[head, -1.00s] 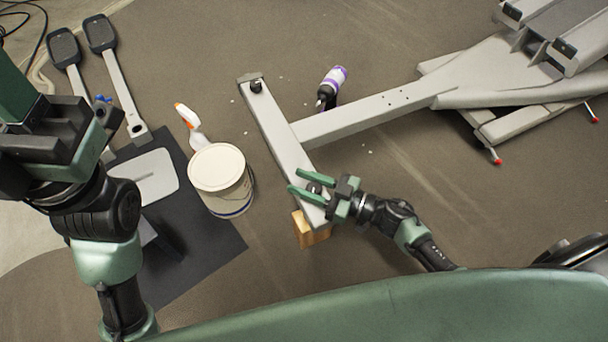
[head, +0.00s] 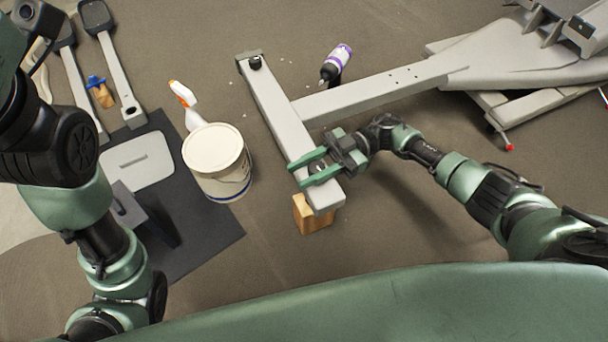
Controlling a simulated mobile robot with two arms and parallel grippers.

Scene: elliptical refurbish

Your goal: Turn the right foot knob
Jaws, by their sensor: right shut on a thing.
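The right foot knob (head: 317,169) is a small dark knob near the front end of the machine's grey crossbar (head: 275,112). My right gripper (head: 305,174) reaches in from the right over this end. Its green fingers are on either side of the knob and shut on it; they partly hide it. A second dark knob (head: 255,63) sits at the bar's far end. My left arm stands at the left edge, away from the bar. I cannot make out its fingers.
A wooden block (head: 312,216) is under the bar's near end. Two pedal arms (head: 118,75) lie at upper left.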

